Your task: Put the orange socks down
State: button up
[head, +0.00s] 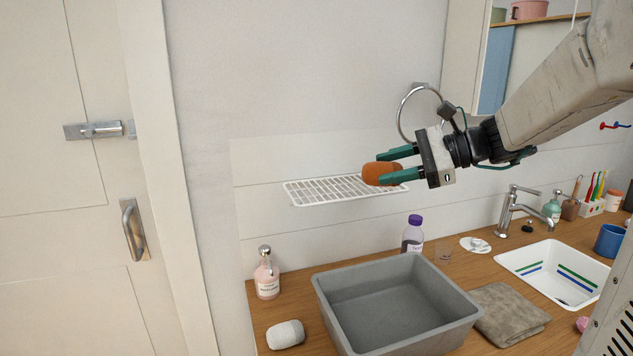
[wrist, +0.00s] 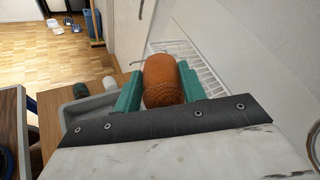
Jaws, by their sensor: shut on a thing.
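The orange socks (head: 379,173) are a rolled bundle held between the green fingers of my gripper (head: 396,166). In the head view they are at the right end of a white wire rack (head: 325,189) on the wall, at about its height; I cannot tell whether they touch it. In the wrist view the socks (wrist: 163,82) sit between both fingers of my gripper (wrist: 162,88), with the rack (wrist: 190,62) beyond and to the right.
A metal ring (head: 403,112) hangs behind my gripper. The rack's left part is bare.

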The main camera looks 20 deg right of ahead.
jog(key=w+a, duration=0.3)
jog(key=w, duration=0.1)
jog(key=w+a+f, duration=0.1)
jog(key=w+a, duration=0.1)
jog(key=w, duration=0.2)
jog(key=w+a, duration=0.3)
jog(key=w, duration=0.2)
jog(key=shift+w+a+f, duration=0.1)
jog(key=shift+a+f, duration=0.15)
jog(key=shift+a, duration=0.05)
jog(key=shift+f, duration=1.75)
jog(key=o, duration=1)
jog(key=shift+f, duration=0.1)
